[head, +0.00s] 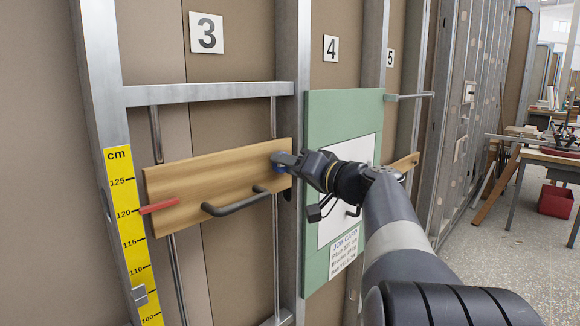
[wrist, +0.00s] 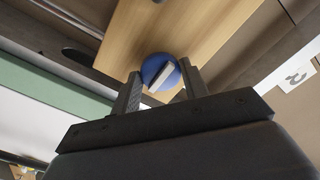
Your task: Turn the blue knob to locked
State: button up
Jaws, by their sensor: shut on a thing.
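The blue knob (wrist: 152,66) with a pale grey bar across its face sits on a wooden board (wrist: 140,27) in the wrist view. In the head view the knob (head: 278,169) shows only partly at the right end of the wooden board (head: 190,185). My gripper (head: 284,162) is at that end and covers most of the knob. In the wrist view the two dark fingers of my gripper (wrist: 161,71) stand on either side of the knob, shut on it. The bar lies tilted between the fingers. I see no locked mark.
A dark handle (head: 235,203) sticks out from the board below the knob. A red pointer (head: 160,206) at the board's left end is near 120 on the yellow scale (head: 122,200). Metal posts flank the board. A green panel (head: 319,120) stands right, behind my arm.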

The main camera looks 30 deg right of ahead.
jog(key=shift+m, duration=0.3)
jog(key=shift+r+m+p, duration=0.15)
jog(key=shift+m+p, duration=1.35)
jog(key=shift+m, duration=2.75)
jog(key=shift+r+m+p, duration=0.15)
jog(key=shift+m+p, duration=1.3)
jog(key=shift+m, duration=2.8)
jog(key=o, duration=1)
jog(key=shift+f, duration=0.1)
jog(key=shift+c, duration=0.2)
jog(key=shift+s, duration=0.1)
jog(key=b+v, duration=0.1)
jog(key=v, duration=0.9)
jog(key=shift+s, duration=0.3)
jog(key=shift+d, duration=0.1)
